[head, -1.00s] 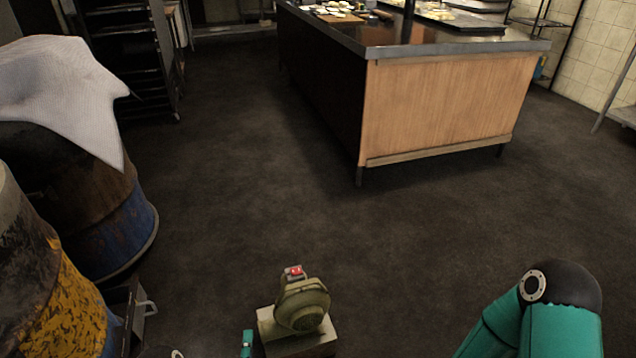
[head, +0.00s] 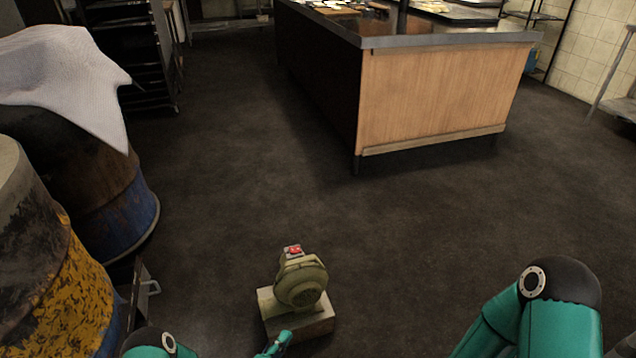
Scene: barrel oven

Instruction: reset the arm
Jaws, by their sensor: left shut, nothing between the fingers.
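My left arm shows at the bottom edge as teal links. A small teal end piece, where my left gripper (head: 279,344) is, lies just in front of a green blower (head: 300,283). The gripper is shut and empty, and most of it is cut off by the frame edge. I cannot tell whether it touches the blower's base. My right arm (head: 545,305) shows as a bent teal link with a dark joint at the lower right. Its gripper is out of view.
The blower with a red switch stands on a block (head: 312,322). Rusty barrels, one blue (head: 128,215) and one yellow (head: 60,290), stand at left, with a white cloth (head: 65,80) on the farther one. A wood-panelled counter (head: 440,100) stands ahead. The dark floor between is clear.

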